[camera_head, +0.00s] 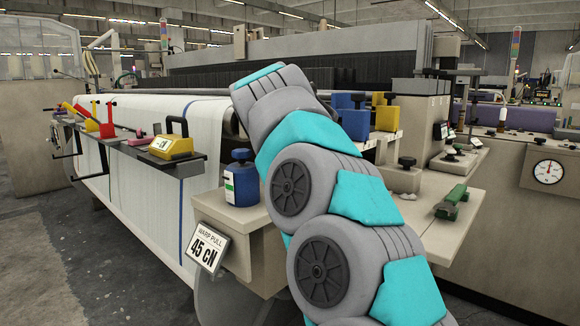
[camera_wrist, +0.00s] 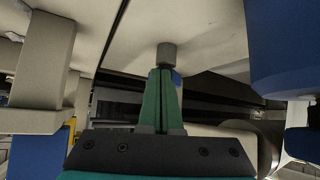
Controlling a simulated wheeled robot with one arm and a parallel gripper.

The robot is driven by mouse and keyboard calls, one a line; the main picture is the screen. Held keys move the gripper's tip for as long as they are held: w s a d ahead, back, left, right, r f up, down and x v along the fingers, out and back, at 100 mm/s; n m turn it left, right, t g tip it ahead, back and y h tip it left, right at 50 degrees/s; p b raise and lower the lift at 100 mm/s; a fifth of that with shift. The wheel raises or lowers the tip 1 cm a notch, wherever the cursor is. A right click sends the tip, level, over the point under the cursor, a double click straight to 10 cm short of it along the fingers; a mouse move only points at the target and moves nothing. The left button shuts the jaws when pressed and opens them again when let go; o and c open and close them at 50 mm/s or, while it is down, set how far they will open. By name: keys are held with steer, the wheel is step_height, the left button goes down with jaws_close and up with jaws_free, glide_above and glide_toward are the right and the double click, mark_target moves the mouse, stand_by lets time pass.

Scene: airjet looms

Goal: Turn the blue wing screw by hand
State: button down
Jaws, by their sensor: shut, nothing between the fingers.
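My gripper (camera_wrist: 161,74) shows in the wrist view with its two green fingers closed together and nothing between them. A grey cylindrical stub (camera_wrist: 167,54) hangs from a pale surface just beyond the fingertips. I cannot tell whether the fingers touch either. In the head view my arm crosses the middle and hides my gripper; no wing screw can be made out there.
A blue bottle (camera_head: 242,185) stands on a beige ledge left of my arm. Blue blocks (camera_head: 355,122) and a yellow block (camera_head: 387,115) stand behind it. A green tool (camera_head: 451,203) lies on the right shelf. Large blue shapes (camera_wrist: 284,45) fill the wrist view's right side.

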steer(key=shift+w+d+b, duration=0.1)
steer(key=shift+d+b, duration=0.3)
steer(key=shift+b, duration=0.2)
steer(key=shift+d+r, duration=0.1)
steer(key=shift+d+r+n+y+p, duration=0.15)
steer(key=shift+n+y+p, duration=0.1)
steer(key=shift+n+y, duration=0.2)
steer(key=shift+d+r+n+y+p, duration=0.15)
steer(key=shift+n+y+p, duration=0.15)
steer(key=shift+n, duration=0.25)
steer(key=n, duration=0.1)
steer(key=y+p, duration=0.1)
steer(key=n+y+p, duration=0.1)
steer(key=shift+w+d+n+y, duration=0.25)
steer(key=shift+d+n, duration=0.05)
steer(key=shift+d, duration=0.05)
steer(key=shift+w+d+f+p, duration=0.3)
steer(key=shift+w+d+p, duration=0.05)
steer(key=shift+w+p, duration=0.1)
steer(key=shift+w+d, duration=0.2)
steer(key=shift+w, duration=0.1)
steer(key=shift+a, duration=0.15)
